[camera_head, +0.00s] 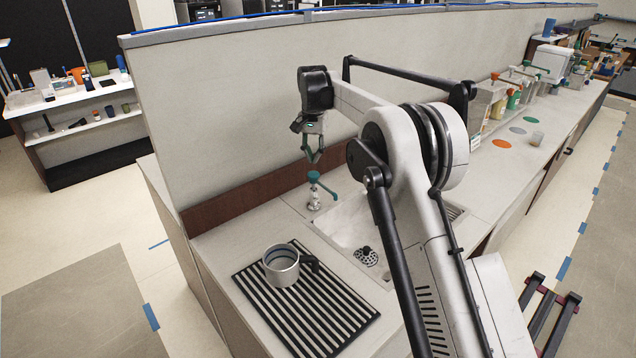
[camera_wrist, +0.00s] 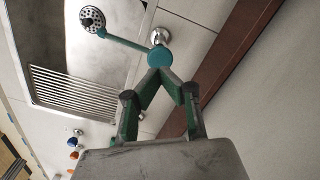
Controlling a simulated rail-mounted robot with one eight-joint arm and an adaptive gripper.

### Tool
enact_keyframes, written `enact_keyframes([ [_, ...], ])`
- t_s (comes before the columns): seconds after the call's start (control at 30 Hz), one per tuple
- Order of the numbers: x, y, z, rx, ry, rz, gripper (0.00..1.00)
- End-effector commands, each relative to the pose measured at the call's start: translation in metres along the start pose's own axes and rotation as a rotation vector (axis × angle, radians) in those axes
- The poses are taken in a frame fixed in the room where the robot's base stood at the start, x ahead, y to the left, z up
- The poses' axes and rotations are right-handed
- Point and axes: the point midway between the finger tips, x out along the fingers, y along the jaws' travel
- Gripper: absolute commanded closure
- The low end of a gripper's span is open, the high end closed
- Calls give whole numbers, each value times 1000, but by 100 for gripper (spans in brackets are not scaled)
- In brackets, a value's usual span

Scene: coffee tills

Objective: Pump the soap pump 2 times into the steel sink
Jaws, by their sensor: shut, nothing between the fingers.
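The soap pump (camera_head: 315,188) has a teal head and spout on a shiny metal body. It stands upright at the back edge of the steel sink (camera_head: 345,222), and its spout points over the basin. In the wrist view the round pump head (camera_wrist: 158,56) lies just beyond my fingertips. My gripper (camera_head: 314,160) points down, a little above the pump head, with its fingertips together and nothing between them. In the wrist view my gripper (camera_wrist: 166,72) lines up with the head; I cannot tell whether they touch. My arm hides part of the sink.
A metal pitcher (camera_head: 281,265) with a dark handle stands on the black ribbed mat (camera_head: 300,310) left of the sink. A low wall (camera_head: 240,110) rises behind the counter. Coloured discs (camera_head: 502,143) and dispensers (camera_head: 515,98) are farther right.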

Motion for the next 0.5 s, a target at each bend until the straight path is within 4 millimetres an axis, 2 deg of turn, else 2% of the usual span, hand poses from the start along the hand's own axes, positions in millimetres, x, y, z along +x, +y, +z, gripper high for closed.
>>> enact_keyframes([
  [0.17, -4, 0, 0, 0, 0, 0, 100],
  [0.5, -33, 0, 0, 0, 0, 0, 100],
])
